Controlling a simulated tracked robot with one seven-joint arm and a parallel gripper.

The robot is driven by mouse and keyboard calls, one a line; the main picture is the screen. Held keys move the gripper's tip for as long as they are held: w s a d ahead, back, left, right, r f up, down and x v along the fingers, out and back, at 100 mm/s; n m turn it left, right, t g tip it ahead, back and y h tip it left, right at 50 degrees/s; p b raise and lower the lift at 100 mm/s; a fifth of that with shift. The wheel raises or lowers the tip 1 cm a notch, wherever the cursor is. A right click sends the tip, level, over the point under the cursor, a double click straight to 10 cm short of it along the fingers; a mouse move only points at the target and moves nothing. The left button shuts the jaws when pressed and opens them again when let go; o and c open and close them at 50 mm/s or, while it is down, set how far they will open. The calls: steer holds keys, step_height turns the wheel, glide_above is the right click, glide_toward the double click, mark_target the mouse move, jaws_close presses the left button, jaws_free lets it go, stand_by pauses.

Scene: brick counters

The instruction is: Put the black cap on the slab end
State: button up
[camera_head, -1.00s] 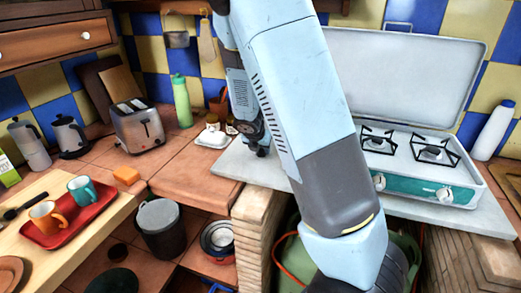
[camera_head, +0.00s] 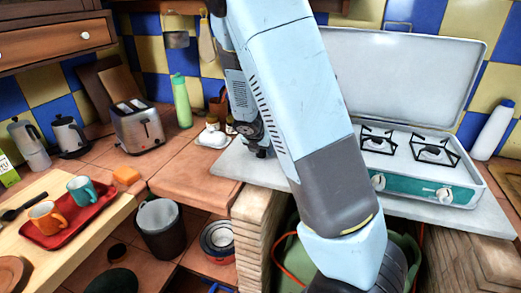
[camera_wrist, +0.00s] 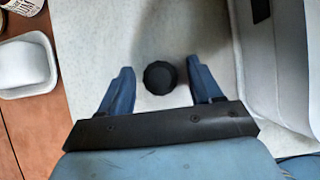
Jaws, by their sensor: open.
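The black cap (camera_wrist: 160,78) is a small round dark disc lying on the pale slab (camera_wrist: 130,25) in the wrist view. My gripper (camera_wrist: 160,66) is open, with one blue finger on each side of the cap and a gap on both sides. In the head view my gripper (camera_head: 260,150) is low over the left end of the slab (camera_head: 228,165), left of the stove. The cap is hidden behind my arm there.
A white butter dish (camera_wrist: 25,63) stands left of the slab on the tiles; a jar (camera_wrist: 18,14) is behind it. The stove (camera_head: 420,165) stands on the slab to the right. A green bottle (camera_head: 182,101) and a toaster (camera_head: 138,125) stand farther left.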

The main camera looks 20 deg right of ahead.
steer(key=v, duration=1.2)
steer(key=s+d+r+m+y, duration=0.1)
steer(key=s+d+r+m, duration=0.2)
steer(key=s+r+m, duration=0.4)
steer(key=s+d+r+m+y, duration=0.1)
steer(key=s+d+r+m, duration=0.25)
steer(key=s+m, duration=0.35)
steer(key=s+a+r+m+y, duration=0.1)
steer(key=s+r+m, duration=0.2)
steer(key=s+m, duration=0.4)
steer(key=s+a+r+m, duration=0.2)
steer(key=s+m, duration=0.4)
steer(key=m, duration=0.1)
steer(key=shift+s+r+m+y, duration=0.35)
steer(key=shift+s+m+y, duration=0.05)
steer(key=shift+c, duration=0.3)
